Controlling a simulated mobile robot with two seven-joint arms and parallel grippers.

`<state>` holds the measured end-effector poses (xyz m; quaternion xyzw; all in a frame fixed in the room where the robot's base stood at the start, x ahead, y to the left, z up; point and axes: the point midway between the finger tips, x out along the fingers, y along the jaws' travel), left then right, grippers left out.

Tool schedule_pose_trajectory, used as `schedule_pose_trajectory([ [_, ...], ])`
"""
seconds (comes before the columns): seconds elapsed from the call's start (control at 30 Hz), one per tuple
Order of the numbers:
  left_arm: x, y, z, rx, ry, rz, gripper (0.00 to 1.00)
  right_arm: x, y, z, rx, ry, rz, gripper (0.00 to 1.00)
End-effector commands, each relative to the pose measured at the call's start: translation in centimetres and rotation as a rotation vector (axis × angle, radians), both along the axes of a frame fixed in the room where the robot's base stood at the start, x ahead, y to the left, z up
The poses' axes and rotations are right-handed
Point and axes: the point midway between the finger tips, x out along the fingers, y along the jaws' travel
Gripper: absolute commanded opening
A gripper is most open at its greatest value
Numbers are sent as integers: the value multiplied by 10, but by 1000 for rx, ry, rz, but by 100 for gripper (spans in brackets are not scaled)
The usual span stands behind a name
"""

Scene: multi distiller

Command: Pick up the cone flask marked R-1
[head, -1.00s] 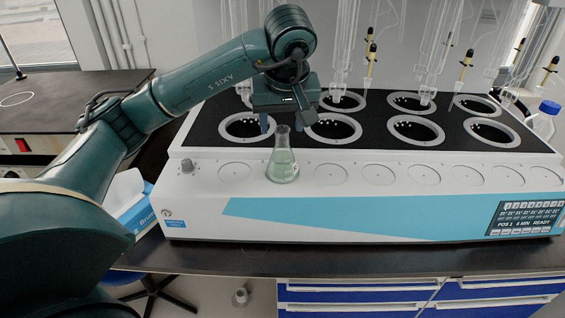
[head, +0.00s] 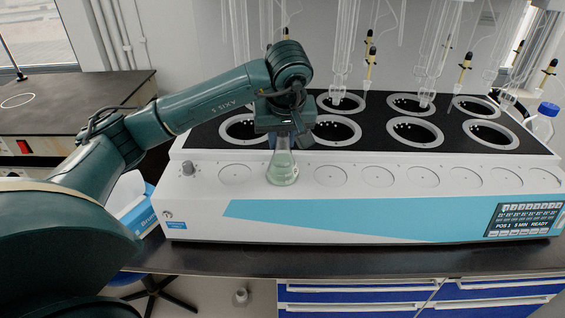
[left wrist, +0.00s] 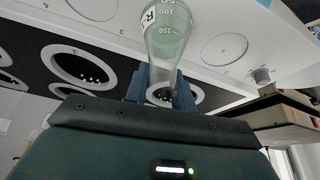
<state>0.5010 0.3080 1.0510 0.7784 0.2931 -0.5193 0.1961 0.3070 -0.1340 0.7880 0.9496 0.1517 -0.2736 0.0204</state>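The cone flask (head: 283,170) is clear glass with pale green liquid. It stands upright on the white front ledge of the distiller, at the left. In the left wrist view the flask (left wrist: 168,38) shows volume marks and a letter R; the rest of the label is cut off. My left gripper (head: 285,141) is at the flask's neck. In the left wrist view the two blue fingers of my left gripper (left wrist: 161,88) stand on either side of the neck, with the fingers looking apart. The gripper hides the flask's mouth in the head view. My right gripper is not in view.
The white distiller (head: 330,222) has several round wells in its black top and round marked spots along its ledge. Glass tubes (head: 341,60) hang behind the gripper. A blue-capped bottle (head: 546,120) stands at the right. A blue and white box (head: 136,208) sits at the left.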

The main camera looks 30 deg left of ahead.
Motion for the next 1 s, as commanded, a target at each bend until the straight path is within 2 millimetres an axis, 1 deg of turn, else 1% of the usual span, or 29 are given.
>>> schedule_pose_trajectory([
  [0.03, 0, 0, 0, 0, 2, -1, 16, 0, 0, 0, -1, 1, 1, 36],
  [0.23, 0, 0, -1, 0, 2, -1, 0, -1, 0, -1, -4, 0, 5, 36],
  [0.77, 0, -1, 0, -1, 2, -1, 0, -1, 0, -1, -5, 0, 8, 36],
  [1.0, 0, 0, 8, 0, 0, 0, 0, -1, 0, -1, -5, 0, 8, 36],
])
